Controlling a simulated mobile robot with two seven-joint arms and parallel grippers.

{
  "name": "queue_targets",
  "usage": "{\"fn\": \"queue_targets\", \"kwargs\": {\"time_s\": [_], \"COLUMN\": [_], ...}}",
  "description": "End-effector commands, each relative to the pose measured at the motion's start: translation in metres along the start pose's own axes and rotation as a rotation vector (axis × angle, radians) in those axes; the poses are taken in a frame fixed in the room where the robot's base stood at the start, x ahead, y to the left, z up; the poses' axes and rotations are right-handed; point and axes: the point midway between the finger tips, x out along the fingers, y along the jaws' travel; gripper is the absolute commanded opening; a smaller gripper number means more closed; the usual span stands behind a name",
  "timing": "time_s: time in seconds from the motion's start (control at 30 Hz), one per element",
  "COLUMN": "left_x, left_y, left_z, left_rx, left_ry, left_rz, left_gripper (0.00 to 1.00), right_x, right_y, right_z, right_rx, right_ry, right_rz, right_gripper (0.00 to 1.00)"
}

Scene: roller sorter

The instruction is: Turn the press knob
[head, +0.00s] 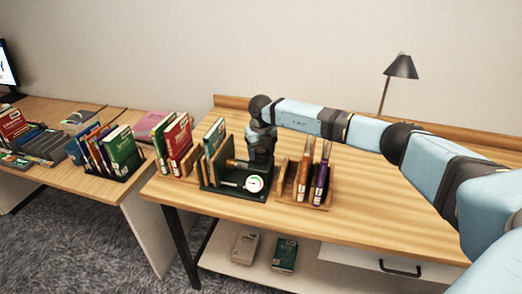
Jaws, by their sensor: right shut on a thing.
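The book press (225,187) is a dark green frame with wooden boards on the wood desk, holding upright books, with a round white dial (254,184) at its front. My right arm reaches in from the right, and my right gripper (250,165) is down at the press, just above and behind the dial. It is shut on what looks like the press knob (236,163), a small brass-coloured cylinder; the fingers and the exact grip are mostly hidden. My left gripper is out of view.
A wooden rack (313,200) with a few books stands close to the right of the press. More books (178,140) stand to its left. A lamp (402,67) stands at the back right. The desk's right part is clear beneath my arm.

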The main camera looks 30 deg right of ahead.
Motion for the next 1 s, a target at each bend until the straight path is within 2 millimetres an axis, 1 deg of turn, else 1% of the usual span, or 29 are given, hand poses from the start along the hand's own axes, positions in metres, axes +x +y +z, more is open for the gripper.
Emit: {"fn": "queue_targets", "kwargs": {"time_s": [0.23, 0.7, 0.73, 0.83, 1.0], "left_x": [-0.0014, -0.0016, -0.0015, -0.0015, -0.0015], "left_y": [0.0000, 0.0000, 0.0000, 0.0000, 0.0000], "left_z": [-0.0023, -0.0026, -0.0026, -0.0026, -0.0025], "left_rx": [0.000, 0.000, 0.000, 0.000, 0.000], "left_ry": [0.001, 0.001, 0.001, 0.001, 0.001], "left_rz": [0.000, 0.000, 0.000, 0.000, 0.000], "left_gripper": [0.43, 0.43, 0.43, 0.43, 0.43], "right_x": [-0.0015, -0.0015, -0.0015, -0.0013, -0.0007], "right_y": [-0.0005, -0.0006, -0.0006, -0.0005, -0.0002], "right_z": [0.0008, 0.0009, 0.0009, 0.0008, 0.0004], "right_rx": [0.067, 0.079, 0.079, 0.079, 0.078], "right_ry": [-0.002, -0.003, -0.003, -0.003, -0.002], "right_rz": [0.000, 0.000, 0.000, 0.000, 0.000], "right_gripper": [0.37, 0.37, 0.63, 0.86, 0.86]}}
